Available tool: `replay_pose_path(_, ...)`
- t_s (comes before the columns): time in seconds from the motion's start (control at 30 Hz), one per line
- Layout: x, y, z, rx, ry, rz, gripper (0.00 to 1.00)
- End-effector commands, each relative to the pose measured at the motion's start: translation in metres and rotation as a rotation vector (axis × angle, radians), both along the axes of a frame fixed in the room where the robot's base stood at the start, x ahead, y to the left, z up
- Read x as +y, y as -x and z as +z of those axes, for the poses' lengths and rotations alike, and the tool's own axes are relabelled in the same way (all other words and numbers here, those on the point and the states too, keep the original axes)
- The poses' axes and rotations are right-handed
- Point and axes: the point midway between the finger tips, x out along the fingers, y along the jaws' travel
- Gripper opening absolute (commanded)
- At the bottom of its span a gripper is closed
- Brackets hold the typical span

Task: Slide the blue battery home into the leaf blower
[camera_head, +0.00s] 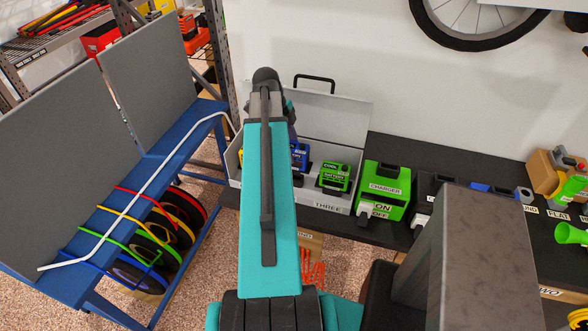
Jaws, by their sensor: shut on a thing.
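The blue battery (299,156) sits in the open grey case marked THREE (322,205), left of a green battery (335,177). My arm hides its left side. My gripper (293,136) is mostly hidden behind my teal arm; a dark part of it shows just above the blue battery, and it is shut on that battery. The fingertips are not clearly seen. Whether the battery is lifted off the case floor is unclear. I cannot make out the leaf blower for certain; green tool parts (570,234) show at the right edge.
A green charger (383,190) marked ON and OFF stands right of the case on the black bench (400,150). A blue rack (165,150) with coloured cables stands at left. A grey block (480,260) hides part of the bench. A bicycle wheel (455,40) hangs above.

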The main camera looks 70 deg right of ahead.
Motion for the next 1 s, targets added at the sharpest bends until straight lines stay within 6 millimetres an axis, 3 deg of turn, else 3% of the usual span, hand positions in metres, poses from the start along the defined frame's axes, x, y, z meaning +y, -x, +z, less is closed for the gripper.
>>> replay_pose_path(0.27,0.000,-0.003,0.005,0.000,0.002,0.005,0.02)
replay_pose_path(0.47,0.003,-0.019,0.025,0.000,0.004,0.033,0.02)
replay_pose_path(0.77,0.017,-0.056,0.074,-0.001,0.003,0.101,0.02)
replay_pose_path(1.0,0.039,-0.098,0.083,0.000,0.002,0.181,0.02)
